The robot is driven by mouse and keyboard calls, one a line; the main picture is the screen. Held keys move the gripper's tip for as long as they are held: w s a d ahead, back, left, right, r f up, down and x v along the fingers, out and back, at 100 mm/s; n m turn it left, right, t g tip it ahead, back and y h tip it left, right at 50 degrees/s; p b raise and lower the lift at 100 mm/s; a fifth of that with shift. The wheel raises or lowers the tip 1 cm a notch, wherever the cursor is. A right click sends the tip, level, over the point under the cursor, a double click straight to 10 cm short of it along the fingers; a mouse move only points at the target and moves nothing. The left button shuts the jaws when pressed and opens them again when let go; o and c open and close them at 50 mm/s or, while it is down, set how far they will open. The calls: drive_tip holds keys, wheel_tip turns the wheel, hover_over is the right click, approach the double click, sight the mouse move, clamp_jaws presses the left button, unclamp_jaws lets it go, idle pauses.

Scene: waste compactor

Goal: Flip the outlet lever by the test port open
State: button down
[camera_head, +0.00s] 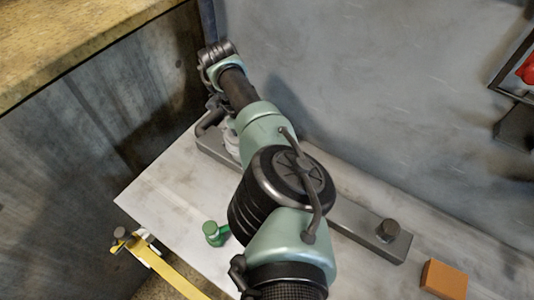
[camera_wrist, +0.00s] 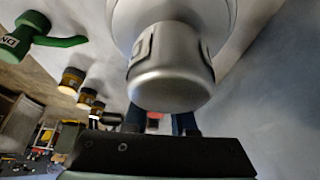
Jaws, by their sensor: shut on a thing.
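My gripper (camera_wrist: 158,122) is at the bottom middle of the wrist view, its two dark fingers pointing away beneath a large grey rounded valve part (camera_wrist: 170,75). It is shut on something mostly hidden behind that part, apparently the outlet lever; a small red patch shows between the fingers. In the head view my arm reaches down to the far left end of a long grey metal bar (camera_head: 350,232) on the bench, and the fingers are hidden. The test port cannot be made out.
A green lever (camera_head: 213,233) stands on the bench (camera_head: 160,195) left of my arm; a green lever also shows in the wrist view (camera_wrist: 45,40). A dark knob (camera_head: 388,230) tops the bar's right end. A wall stands behind.

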idle(0.3)
drive_tip(key=c, duration=0.9)
unclamp_jaws()
